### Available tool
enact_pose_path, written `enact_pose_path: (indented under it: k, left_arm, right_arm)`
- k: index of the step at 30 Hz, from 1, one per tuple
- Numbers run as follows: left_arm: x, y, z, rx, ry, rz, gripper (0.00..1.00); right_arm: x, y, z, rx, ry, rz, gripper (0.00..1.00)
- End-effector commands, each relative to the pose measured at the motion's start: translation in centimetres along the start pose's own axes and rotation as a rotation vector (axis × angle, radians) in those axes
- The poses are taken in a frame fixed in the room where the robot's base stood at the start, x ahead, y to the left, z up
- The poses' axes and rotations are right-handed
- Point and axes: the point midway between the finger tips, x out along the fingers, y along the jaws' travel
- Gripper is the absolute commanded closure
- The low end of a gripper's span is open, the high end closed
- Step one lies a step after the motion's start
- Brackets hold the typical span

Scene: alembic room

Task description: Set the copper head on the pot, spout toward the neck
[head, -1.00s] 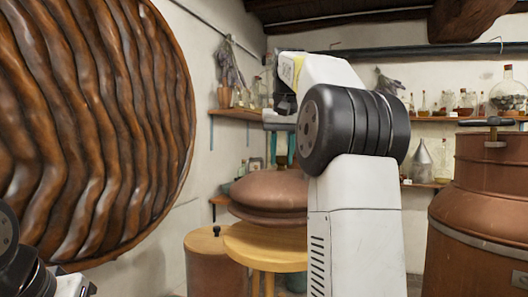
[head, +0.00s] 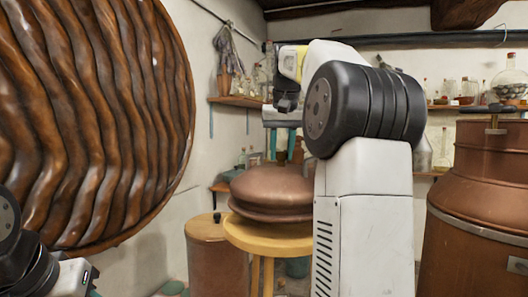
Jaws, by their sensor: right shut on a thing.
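The copper head (head: 270,193) is a wide, rounded copper piece with a short knob on top. It appears to rest on a round yellow wooden stool (head: 266,241). My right gripper (head: 282,147) is above it, its teal fingers shut on the knob. My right arm hides the head's right side, and I cannot make out a spout. A large copper vessel (head: 470,215), perhaps the pot, stands at the right, with a dark handle on top. My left gripper (head: 90,282) shows only in part at the lower left edge, and its fingertips are out of view.
A huge ribbed brown disc (head: 100,120) fills the left side. A smaller copper-coloured cylinder (head: 215,265) stands just left of the stool. Wall shelves (head: 240,102) with bottles and glassware are behind. My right arm blocks the space between stool and large vessel.

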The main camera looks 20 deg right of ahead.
Motion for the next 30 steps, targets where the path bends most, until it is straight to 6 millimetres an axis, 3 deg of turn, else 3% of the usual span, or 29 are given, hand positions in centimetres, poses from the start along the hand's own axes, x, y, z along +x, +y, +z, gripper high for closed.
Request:
enact_pose_path:
  k: [15,30]
  left_arm:
    - [0.0,0.0,0.0,0.000,0.000,0.000,0.64]
    - [0.0,0.0,0.0,0.000,0.000,0.000,0.64]
  right_arm:
    - [-0.3,0.0,0.1,0.000,0.006,-0.001,1.00]
    - [1.0,0.0,0.6,0.001,0.006,-0.002,1.00]
